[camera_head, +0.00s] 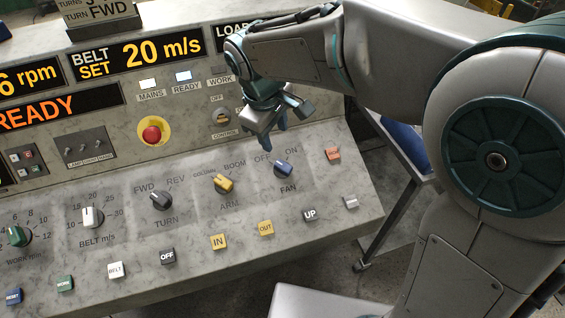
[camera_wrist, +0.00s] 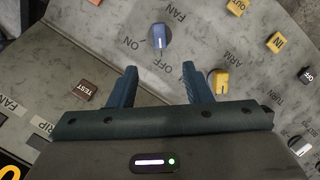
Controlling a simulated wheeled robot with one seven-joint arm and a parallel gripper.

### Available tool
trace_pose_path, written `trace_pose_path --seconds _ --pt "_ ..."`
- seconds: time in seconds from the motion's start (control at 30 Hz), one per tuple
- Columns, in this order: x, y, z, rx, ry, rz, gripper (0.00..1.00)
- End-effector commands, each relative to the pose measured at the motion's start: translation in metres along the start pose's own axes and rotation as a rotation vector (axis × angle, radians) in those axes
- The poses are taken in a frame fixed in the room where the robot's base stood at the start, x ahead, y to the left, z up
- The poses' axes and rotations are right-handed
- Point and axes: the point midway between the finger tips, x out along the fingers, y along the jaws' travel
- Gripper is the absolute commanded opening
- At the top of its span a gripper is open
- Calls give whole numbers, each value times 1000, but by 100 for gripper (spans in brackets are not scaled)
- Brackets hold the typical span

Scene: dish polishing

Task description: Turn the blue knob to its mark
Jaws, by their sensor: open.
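The blue knob (camera_head: 284,168) sits on the sloped console panel, above the FAN label, with OFF and ON printed behind it. In the wrist view the blue knob (camera_wrist: 159,38) lies beyond my fingertips, centred between them sideways. Its pale pointer line faces toward my gripper; which mark it meets exactly is hard to tell. My gripper (camera_head: 275,142) hangs just behind and above the knob in the head view, apart from it. In the wrist view my gripper (camera_wrist: 159,68) is open and empty, with its two dark blue fingers spread.
The yellow ARM knob (camera_head: 223,183) stands to the left, with the dark TURN knob (camera_head: 160,200) farther left. The red-brown TEST button (camera_head: 333,154) is to the right. Front buttons include OUT (camera_head: 265,228) and UP (camera_head: 310,214). The console's right edge is close.

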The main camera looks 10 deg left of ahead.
Motion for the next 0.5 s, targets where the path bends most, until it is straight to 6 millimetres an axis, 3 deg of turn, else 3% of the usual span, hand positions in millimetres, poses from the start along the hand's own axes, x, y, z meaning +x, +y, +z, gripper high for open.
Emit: trace_pose_path --seconds 0.17,0.5 --pt "20 -1 -1 -6 -4 0 45" --pt "91 -1 0 -4 -6 -2 45"
